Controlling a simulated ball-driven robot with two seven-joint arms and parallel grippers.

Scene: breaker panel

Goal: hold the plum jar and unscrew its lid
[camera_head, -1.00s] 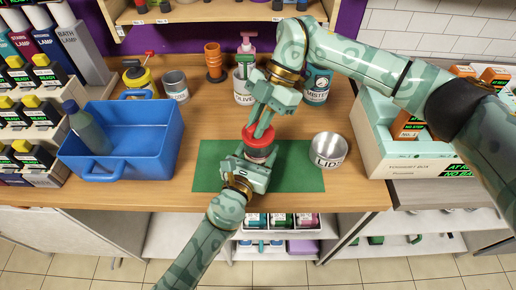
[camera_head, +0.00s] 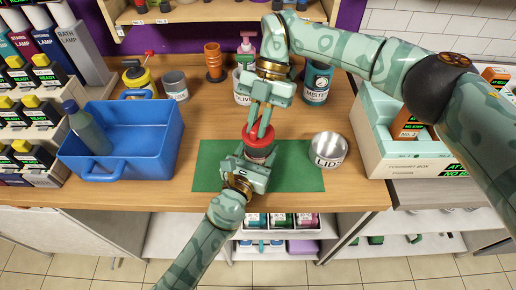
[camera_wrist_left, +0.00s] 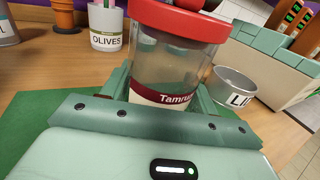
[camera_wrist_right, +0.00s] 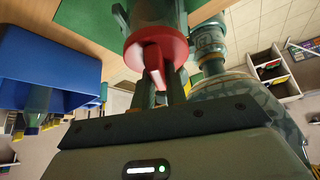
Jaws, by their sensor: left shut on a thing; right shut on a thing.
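The jar (camera_wrist_left: 170,72) stands upright over the green mat (camera_head: 305,181), clear-walled, with a label whose visible part begins "Tamr"; the rest is hidden. My left gripper (camera_head: 257,158) is shut around the jar's body, one finger on each side. A red lid (camera_head: 252,130) sits on top of the jar and also shows in the left wrist view (camera_wrist_left: 180,20). My right gripper (camera_head: 261,126) comes down from above and is shut on the raised red grip of the lid, clearest in the right wrist view (camera_wrist_right: 155,62). No gap shows between lid and jar.
An open metal tin (camera_head: 328,150) marked LID stands at the mat's right. A blue bin (camera_head: 120,170) with a bottle is at left. A pale box (camera_head: 400,160) is at right.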

